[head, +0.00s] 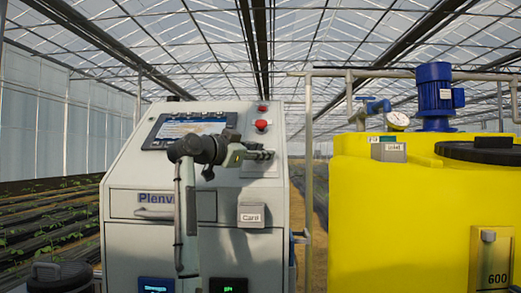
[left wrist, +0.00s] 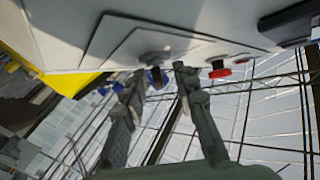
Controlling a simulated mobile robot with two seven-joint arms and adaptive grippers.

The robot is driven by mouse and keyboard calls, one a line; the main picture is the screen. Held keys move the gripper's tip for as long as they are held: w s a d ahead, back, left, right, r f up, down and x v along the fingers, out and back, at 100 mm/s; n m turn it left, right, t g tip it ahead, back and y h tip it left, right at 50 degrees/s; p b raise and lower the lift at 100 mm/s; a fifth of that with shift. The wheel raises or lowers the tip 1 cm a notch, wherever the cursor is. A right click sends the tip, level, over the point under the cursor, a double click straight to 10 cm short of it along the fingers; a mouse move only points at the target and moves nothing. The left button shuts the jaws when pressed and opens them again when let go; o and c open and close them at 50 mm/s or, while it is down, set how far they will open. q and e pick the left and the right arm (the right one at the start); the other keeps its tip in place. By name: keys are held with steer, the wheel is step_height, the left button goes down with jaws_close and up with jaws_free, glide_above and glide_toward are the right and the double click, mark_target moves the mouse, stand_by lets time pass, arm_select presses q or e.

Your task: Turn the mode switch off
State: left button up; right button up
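My left gripper (head: 268,155) is in front of the grey cabinet's sloped upper face in the head view. The left wrist view shows its two fingers (left wrist: 158,80) apart, with no object held between them. In that view, a dark knob (left wrist: 156,57) on a raised plate (left wrist: 165,38) lies between and just beyond the fingertips; it looks like the mode switch. I cannot tell its turned position or whether a finger touches it. A blue part (left wrist: 156,77) shows beside it. My right gripper is not in view.
A red button (head: 262,125) sits just above the gripper, and it also shows in the wrist view (left wrist: 220,70). A screen (head: 190,130) is to the left. A "Card" box (head: 252,215) is below. A yellow tank (head: 400,220) stands to the right.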

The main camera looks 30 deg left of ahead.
arm_select(q)
steer(key=shift+c, duration=0.3)
jaws_close()
